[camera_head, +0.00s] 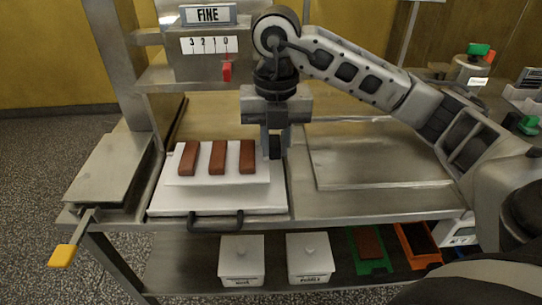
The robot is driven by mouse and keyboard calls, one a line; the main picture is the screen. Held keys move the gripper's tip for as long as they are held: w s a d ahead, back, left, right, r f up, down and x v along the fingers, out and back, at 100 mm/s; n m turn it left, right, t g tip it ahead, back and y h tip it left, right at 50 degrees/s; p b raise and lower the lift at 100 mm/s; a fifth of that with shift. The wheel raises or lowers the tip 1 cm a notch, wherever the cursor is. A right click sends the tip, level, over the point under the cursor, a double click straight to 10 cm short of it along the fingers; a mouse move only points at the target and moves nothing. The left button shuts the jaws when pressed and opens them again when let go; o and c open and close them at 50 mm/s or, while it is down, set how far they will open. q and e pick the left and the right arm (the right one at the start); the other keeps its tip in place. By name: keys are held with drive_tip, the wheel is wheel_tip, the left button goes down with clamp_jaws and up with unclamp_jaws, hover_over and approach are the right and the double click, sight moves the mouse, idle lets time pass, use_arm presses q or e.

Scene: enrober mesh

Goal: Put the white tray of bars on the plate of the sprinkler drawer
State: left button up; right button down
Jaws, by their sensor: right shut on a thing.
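The white tray (217,177) carries three brown bars, at left (189,158), middle (217,158) and right (247,157), side by side. It is over the white plate (225,204) of the sprinkler drawer, which has a dark handle (216,221) at its front. The tray looks level; I cannot tell whether it touches the plate or hangs just above it. My right gripper (275,152) points down and is shut on the tray's right edge; the fingers hide the contact. My left gripper is not in view.
The sprinkler housing with the sign "FINE" (208,14), a number scale (209,45) and a red pointer (227,71) stands behind. A bare metal tray (375,165) lies right. A yellow-ended lever (63,255) sticks out left. Two white lidded boxes (241,260) (309,258) stand below.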

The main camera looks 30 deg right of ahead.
sight(271, 160)
drive_tip(key=shift+w+f, duration=0.2)
drive_tip(key=shift+f, duration=0.05)
drive_tip(key=f, duration=0.3)
drive_tip(key=shift+w+f+p, duration=0.1)
drive_tip(key=shift+w+p, duration=0.2)
drive_tip(key=shift+p, duration=0.1)
drive_tip(key=shift+f, duration=0.45)
drive_tip(key=shift+f+b, duration=0.25)
drive_tip(key=shift+b, duration=0.2)
drive_tip(key=shift+f, duration=0.15)
drive_tip(key=c, duration=1.3)
unclamp_jaws()
